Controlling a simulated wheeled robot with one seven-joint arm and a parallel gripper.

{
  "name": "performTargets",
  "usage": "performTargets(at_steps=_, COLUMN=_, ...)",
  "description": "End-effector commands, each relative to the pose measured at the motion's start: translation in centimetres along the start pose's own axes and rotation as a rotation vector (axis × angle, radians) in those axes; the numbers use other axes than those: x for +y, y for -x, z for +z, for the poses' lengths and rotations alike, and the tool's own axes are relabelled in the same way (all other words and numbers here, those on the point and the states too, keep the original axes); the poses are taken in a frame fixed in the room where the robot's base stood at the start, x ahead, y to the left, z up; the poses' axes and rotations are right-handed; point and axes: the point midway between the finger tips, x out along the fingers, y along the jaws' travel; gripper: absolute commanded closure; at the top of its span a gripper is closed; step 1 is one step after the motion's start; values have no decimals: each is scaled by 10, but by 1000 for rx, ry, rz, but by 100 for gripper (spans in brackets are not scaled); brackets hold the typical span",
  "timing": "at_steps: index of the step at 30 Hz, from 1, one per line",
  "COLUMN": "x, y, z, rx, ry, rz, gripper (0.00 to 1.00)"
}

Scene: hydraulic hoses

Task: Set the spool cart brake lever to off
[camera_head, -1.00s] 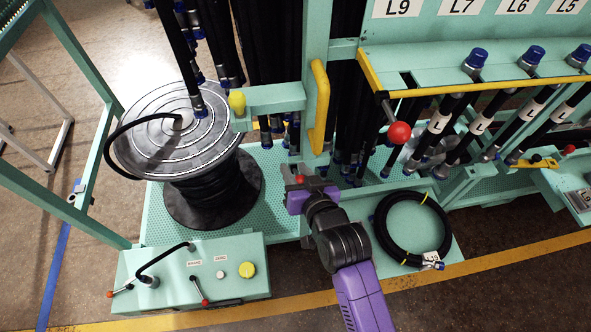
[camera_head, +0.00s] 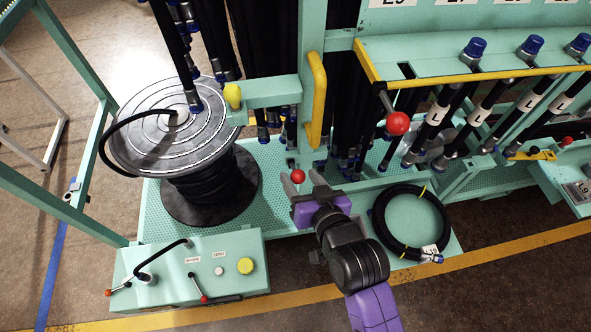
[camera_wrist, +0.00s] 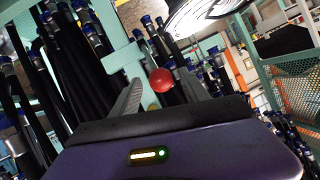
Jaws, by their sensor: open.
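A lever with a red ball knob (camera_head: 298,177) stands at the front of the green base, right of the cable spool (camera_head: 178,130). I cannot read any label naming it as the brake lever. My gripper (camera_head: 303,183) is open at this knob. In the wrist view the red knob (camera_wrist: 162,80) shows between the two grey fingers of my gripper (camera_wrist: 160,86), with gaps beside it. I cannot tell whether the knob lies within the fingers' depth or just beyond. The lever's shaft is mostly hidden.
A green control box (camera_head: 190,272) with small levers and a yellow button (camera_head: 245,266) stands at the lower left. Another red ball lever (camera_head: 398,123) hangs at the hose rack. A coiled black hose (camera_head: 412,222) lies right of my arm. A yellow handle (camera_head: 316,100) is above.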

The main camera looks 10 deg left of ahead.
Motion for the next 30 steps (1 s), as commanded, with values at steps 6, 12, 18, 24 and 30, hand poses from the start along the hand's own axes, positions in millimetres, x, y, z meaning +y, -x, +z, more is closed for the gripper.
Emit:
performTargets(at_steps=6, x=0, y=21, z=1, rx=-1, ry=0, rz=0, gripper=47)
performTargets(at_steps=12, x=0, y=24, z=0, rx=-1, ry=0, rz=0, gripper=47)
performTargets(at_steps=18, x=0, y=23, z=2, rx=-1, ry=0, rz=0, gripper=64)
performTargets(at_steps=24, x=2, y=9, z=26, rx=2, ry=5, rz=-11, gripper=100)
performTargets(at_steps=30, x=-14, y=-25, z=83, rx=-19, ry=15, rz=-64, gripper=100)
